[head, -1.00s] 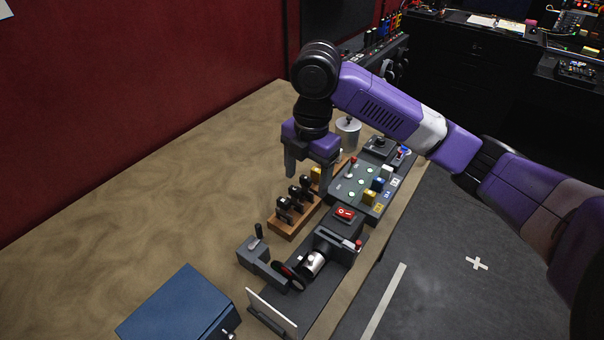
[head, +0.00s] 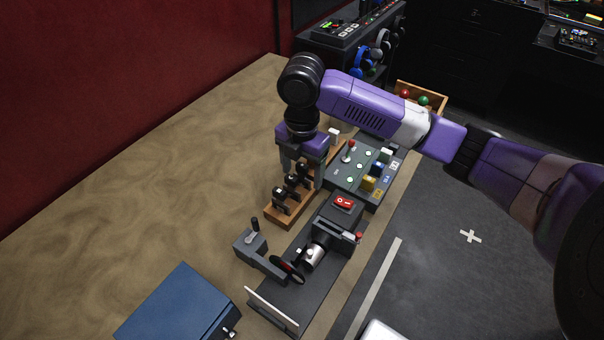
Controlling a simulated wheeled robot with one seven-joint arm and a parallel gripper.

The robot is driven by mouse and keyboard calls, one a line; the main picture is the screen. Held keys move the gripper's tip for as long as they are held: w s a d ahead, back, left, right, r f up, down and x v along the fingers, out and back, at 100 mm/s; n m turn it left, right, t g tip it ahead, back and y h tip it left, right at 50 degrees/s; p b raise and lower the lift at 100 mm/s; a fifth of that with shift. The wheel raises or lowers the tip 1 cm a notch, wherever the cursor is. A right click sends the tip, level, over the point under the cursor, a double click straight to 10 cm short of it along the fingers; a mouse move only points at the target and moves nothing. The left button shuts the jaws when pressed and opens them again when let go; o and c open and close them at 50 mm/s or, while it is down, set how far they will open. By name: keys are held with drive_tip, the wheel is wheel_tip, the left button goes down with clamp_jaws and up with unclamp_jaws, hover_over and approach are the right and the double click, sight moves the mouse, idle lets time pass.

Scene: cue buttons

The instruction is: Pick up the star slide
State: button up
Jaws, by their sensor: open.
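A wooden rack (head: 286,219) stands on the table and holds several black-handled slides in a row. The nearest slide (head: 280,197) is clear of my gripper. The others stand behind it, toward my gripper. The picture on each slide is too small to read, so I cannot tell which is the star slide. My gripper (head: 302,177) points down over the far part of the rack, fingers apart, with one finger on each side of the row. The farthest slide (head: 303,171) shows between the fingers. I cannot tell whether they touch it.
A dark projector-like device with a red switch (head: 344,203) lies in front of the rack, with a white screen (head: 270,309) at its near end. A lever box (head: 251,243) sits left of it. A button panel (head: 343,183) is to the right. A blue box (head: 178,305) is near. The left table is clear.

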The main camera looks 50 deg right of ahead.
drive_tip(key=shift+f, duration=0.2)
drive_tip(key=c, duration=1.5)
drive_tip(key=shift+r, duration=0.15)
wheel_tip(320, 180, up, 20)
drive_tip(key=shift+f, duration=0.1)
